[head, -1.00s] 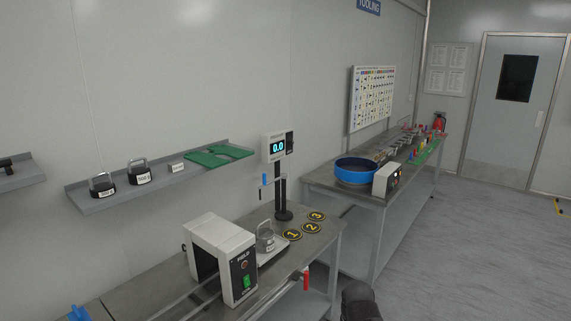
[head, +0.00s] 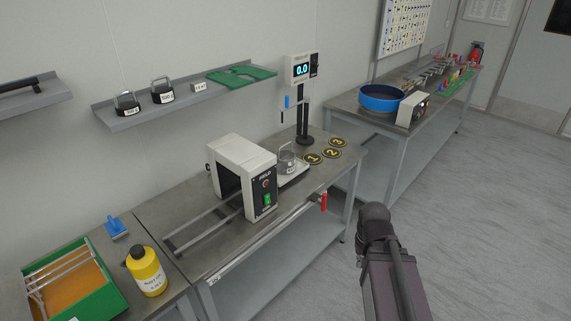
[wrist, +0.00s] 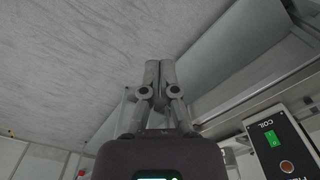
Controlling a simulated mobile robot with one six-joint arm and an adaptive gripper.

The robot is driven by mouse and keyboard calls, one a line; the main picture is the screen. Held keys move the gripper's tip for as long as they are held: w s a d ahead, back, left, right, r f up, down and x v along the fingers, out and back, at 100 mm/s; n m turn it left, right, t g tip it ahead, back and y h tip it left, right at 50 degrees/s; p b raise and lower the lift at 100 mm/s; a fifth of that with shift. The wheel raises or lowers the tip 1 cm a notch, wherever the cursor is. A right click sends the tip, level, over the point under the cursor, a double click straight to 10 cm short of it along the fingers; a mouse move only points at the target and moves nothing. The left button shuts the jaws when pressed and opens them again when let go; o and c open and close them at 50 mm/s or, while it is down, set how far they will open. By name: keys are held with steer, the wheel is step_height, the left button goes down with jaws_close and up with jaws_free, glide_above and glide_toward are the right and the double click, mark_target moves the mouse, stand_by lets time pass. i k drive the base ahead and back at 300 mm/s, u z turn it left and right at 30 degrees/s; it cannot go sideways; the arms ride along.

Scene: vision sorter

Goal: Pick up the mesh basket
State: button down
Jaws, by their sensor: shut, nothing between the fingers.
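I cannot make out a mesh basket in either view. My gripper (wrist: 159,66) points away from the wrist camera, with its two fingers together and nothing between them. Behind the fingertips are the pale floor and a grey bench edge. In the head view a dark part of my arm stands at the lower right, in front of the benches; the fingers cannot be made out there.
A white coil unit (head: 243,165) stands on the middle bench, near a weight (head: 287,163) and a scale display (head: 304,68). At lower left are a green tray (head: 102,262) and a yellow bottle (head: 146,271). A blue round pan (head: 381,103) sits on the far bench. Floor at right is clear.

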mark_target(287, 158)
steer(key=z, duration=4.45)
steer(key=i, duration=0.1)
steer(key=u, duration=2.9)
steer(key=i, duration=2.5)
steer(key=z, duration=0.05)
